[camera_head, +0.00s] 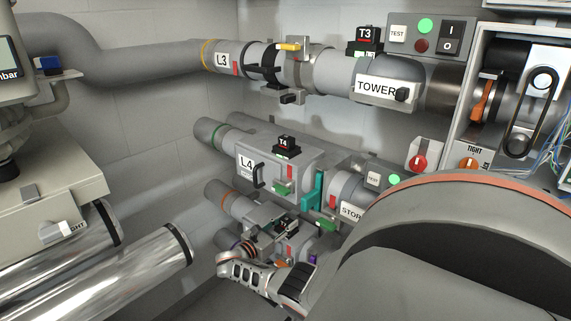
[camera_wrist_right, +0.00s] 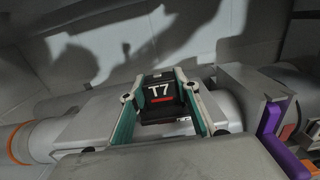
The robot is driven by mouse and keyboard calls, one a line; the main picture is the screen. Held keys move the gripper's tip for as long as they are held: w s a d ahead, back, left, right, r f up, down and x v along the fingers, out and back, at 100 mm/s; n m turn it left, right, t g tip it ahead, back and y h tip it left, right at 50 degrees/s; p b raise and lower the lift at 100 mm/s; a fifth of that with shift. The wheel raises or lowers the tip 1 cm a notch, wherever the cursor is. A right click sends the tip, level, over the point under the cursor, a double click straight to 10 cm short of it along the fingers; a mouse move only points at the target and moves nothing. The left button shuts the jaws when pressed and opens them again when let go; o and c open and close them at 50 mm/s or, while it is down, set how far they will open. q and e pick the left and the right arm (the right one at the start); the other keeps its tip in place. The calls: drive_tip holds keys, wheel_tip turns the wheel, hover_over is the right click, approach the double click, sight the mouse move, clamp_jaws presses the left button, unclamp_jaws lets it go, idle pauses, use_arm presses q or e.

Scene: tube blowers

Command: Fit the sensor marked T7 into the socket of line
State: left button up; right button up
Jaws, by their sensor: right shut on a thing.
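The sensor marked T7 (camera_wrist_right: 160,93) is a black block with white letters and a red bar. In the right wrist view it sits between the teal-lined fingers of my right gripper (camera_wrist_right: 163,100), which is shut on it. Behind it runs a grey pipe with an orange ring (camera_wrist_right: 20,145). In the head view my right gripper's grey body (camera_head: 265,276) is low in the middle, by the lower pipes; I cannot read T7 there. I cannot tell whether T7 touches a socket. My left gripper is out of view.
The L4 line (camera_head: 247,162) carries a T4 sensor (camera_head: 285,145). The L3 line (camera_head: 222,60) runs above, with a T3 sensor (camera_head: 368,40) near a switch panel (camera_head: 432,35). A purple part (camera_wrist_right: 270,125) stands close right of the gripper. Shiny cylinders (camera_head: 95,280) are at lower left.

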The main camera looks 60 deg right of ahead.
drive_tip(key=shift+f, duration=0.25)
idle(0.7)
drive_tip(key=o, duration=1.3)
drive_tip(key=shift+c, duration=0.2)
drive_tip(key=shift+a, duration=0.1)
drive_tip(key=w+a, duration=0.1)
drive_tip(key=a, duration=1)
drive_tip(key=shift+w+a, duration=0.2)
drive_tip(key=shift+a, duration=0.2)
